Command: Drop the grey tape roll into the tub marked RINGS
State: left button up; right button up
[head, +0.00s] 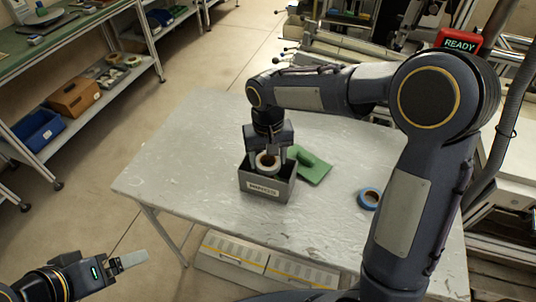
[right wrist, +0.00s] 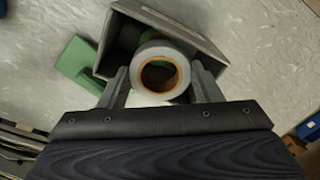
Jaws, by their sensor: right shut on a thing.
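The grey tape roll (head: 268,160) with a brown core is held between the fingers of my right gripper (head: 267,153). The right wrist view shows the roll (right wrist: 140,62) with one finger of the gripper (right wrist: 160,82) on each side. The roll is over the open top of a grey tub (head: 281,190), seemingly near its rim; its exact height is hard to tell. The tub's white label (head: 263,188) is too small to read surely. Darker things show inside the tub (right wrist: 190,33), partly hidden by the roll. My left gripper (head: 128,262) is low at the left, away from the table; its finger gap is unclear.
A green block-like object (head: 313,168) lies right of the tub on the grey table (head: 190,150). A blue tape roll (head: 369,198) lies further right. The table's left part is clear. Shelves with a blue bin (head: 40,131) and brown box (head: 74,97) stand at left.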

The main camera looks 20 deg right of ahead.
jog(key=shift+f, duration=0.2)
jog(key=o, duration=1)
jog(key=shift+o, duration=0.2)
notch_tip(320, 180, up, 8)
jog(key=shift+s+f, duration=0.15)
